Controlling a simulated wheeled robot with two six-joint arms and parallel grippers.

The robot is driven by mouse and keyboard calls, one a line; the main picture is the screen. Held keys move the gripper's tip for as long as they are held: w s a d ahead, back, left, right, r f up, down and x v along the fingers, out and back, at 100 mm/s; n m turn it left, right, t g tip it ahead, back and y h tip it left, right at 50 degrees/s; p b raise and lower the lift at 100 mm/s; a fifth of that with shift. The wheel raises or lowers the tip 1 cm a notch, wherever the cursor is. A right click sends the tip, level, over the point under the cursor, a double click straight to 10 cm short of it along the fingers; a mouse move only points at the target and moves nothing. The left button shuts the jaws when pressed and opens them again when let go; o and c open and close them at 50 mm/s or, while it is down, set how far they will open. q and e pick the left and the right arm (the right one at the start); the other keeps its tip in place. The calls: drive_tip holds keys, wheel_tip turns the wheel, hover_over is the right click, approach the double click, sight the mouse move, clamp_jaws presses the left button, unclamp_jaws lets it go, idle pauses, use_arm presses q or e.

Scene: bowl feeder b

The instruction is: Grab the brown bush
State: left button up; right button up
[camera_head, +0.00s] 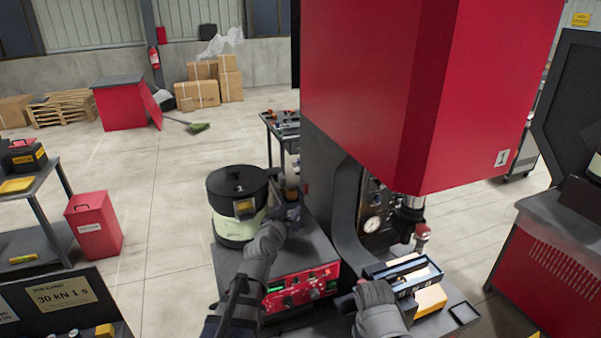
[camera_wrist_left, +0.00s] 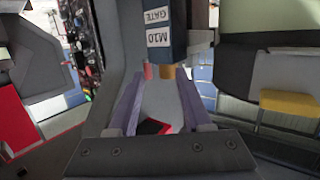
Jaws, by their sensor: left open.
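A small brown piece, which looks like the brown bush (camera_wrist_left: 151,71), shows just below the dark block marked "M10 GATE" (camera_wrist_left: 158,30) in the left wrist view. A tan piece (camera_wrist_left: 168,72) sits right beside it. In the head view a small brownish spot (camera_head: 292,194) shows at the feeder outlet, partly hidden by my left gripper (camera_head: 284,211). My left gripper is open, its two fingers reaching toward the gate; I cannot tell whether they touch the bush. My right gripper (camera_head: 360,296) is low at the press table, its jaws not clear.
The black-lidded bowl feeder (camera_head: 237,184) stands left of my left gripper. A red control box (camera_head: 303,287) lies below it. The large red press (camera_head: 385,80) stands close on the right.

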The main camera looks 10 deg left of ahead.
sight(290, 195)
use_arm(q)
drive_tip(key=shift+w+a+r+t+y, duration=0.3)
drive_tip(key=shift+w+a+r, duration=0.15)
drive_tip(key=shift+w+r, duration=0.25)
drive_tip(key=shift+w+a+f+b, duration=0.1)
drive_tip(key=shift+w+f+b, duration=0.05)
drive_tip(key=shift+w, duration=1.05)
drive_tip(key=shift+w+f+b, duration=0.2)
drive_tip(key=shift+w, duration=1)
drive_tip(key=shift+w+a+f+b, duration=0.1)
drive_tip(key=shift+w+f+b, duration=0.05)
drive_tip(key=shift+w, duration=1.05)
drive_tip(key=shift+s+d, duration=0.1)
clamp_jaws()
